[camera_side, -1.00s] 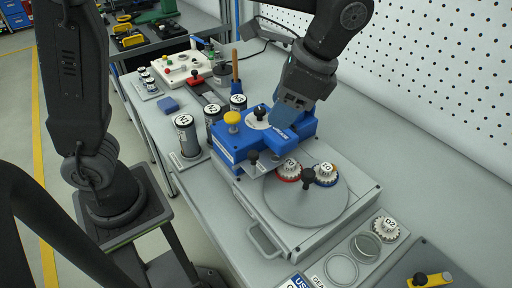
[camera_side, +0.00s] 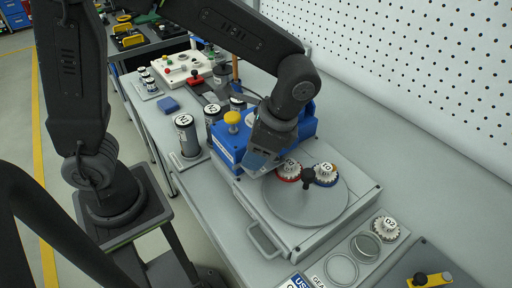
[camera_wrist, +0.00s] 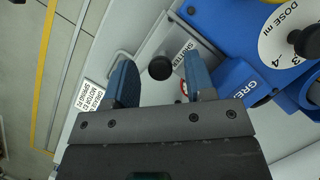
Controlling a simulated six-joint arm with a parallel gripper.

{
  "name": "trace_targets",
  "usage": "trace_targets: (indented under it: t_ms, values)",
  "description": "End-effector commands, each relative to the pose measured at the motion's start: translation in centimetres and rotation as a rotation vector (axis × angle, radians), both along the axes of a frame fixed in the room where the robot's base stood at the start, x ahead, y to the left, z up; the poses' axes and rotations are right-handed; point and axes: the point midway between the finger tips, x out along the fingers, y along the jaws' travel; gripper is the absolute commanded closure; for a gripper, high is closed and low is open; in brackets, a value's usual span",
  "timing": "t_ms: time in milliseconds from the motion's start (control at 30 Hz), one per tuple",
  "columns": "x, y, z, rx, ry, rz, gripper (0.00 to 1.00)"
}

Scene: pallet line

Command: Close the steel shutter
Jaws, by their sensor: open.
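The steel shutter (camera_wrist: 182,38) is a flat grey plate with a "SHUTTER" label and a black round knob (camera_wrist: 160,67), seen in the wrist view beside the blue grease unit (camera_wrist: 232,72). My gripper (camera_wrist: 160,76) is open, with one blue finger on each side of the knob; I cannot tell whether either finger touches it. In the side view my gripper (camera_side: 253,164) is low at the front of the blue grease unit (camera_side: 228,150) and hides most of the shutter and its knob.
A round grey plate (camera_side: 308,208) carries a red-rimmed gear (camera_side: 289,169), a blue-rimmed gear (camera_side: 326,174) and a black knob (camera_side: 308,184). A yellow knob (camera_side: 232,118) tops the grease unit. Labelled cylinders (camera_side: 186,135) stand to the left. Another gear (camera_side: 386,228) sits at the front right.

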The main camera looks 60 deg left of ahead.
Motion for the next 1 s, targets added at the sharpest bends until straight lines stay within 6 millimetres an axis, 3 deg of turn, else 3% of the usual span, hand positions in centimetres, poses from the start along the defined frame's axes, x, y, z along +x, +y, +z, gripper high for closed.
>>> trace_targets:
  t_ms: [67, 533, 800, 1000]
  values:
    - [0.0, 0.0, 0.0, 0.0, 0.0, 0.0, 0.53]
    - [0.0, 0.0, 0.0, 0.0, 0.0, 0.0, 0.98]
    - [0.1, 0.0, 0.0, -0.001, -0.001, 0.0, 1.0]
    - [2.5, -0.1, 0.0, -0.002, -0.001, 0.0, 1.0]
